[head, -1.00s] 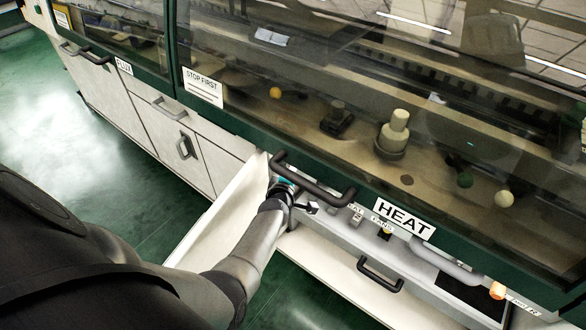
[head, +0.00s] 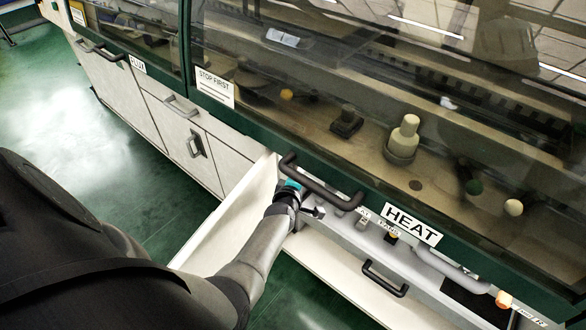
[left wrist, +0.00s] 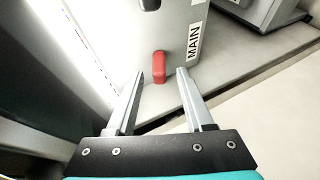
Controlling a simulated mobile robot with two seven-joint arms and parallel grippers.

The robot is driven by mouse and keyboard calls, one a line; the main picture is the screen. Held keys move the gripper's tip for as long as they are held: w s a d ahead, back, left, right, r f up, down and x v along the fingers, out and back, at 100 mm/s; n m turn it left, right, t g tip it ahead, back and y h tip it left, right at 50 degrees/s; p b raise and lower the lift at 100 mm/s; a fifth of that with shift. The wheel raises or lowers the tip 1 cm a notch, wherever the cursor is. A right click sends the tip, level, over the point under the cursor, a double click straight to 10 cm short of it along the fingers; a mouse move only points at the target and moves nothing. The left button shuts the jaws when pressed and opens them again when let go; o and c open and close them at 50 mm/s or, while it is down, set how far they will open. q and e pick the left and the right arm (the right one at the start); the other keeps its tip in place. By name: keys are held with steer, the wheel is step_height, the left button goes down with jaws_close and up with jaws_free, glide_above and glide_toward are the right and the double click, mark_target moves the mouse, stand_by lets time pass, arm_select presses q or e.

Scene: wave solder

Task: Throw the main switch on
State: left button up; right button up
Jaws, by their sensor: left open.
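The main switch shows in the left wrist view as a red handle (left wrist: 160,67) on a light grey panel, beside a label reading MAIN (left wrist: 194,42). My left gripper (left wrist: 161,86) is open and empty, its two fingers pointing at the red handle. The handle appears between the fingertips in the picture, slightly beyond them; I cannot tell whether either finger touches it. My right gripper is not in view.
A dark bar handle (head: 320,190) of the glazed hood hangs close above my left wrist. The open white door (head: 225,220) stands left of my arm. Small controls sit right, under the HEAT sign (head: 411,224). A dark object (left wrist: 149,4) is above the red handle.

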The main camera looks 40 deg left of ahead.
arm_select(q)
steer(key=p+v, duration=0.5)
steer(key=v, duration=0.9)
steer(key=shift+r, duration=0.15)
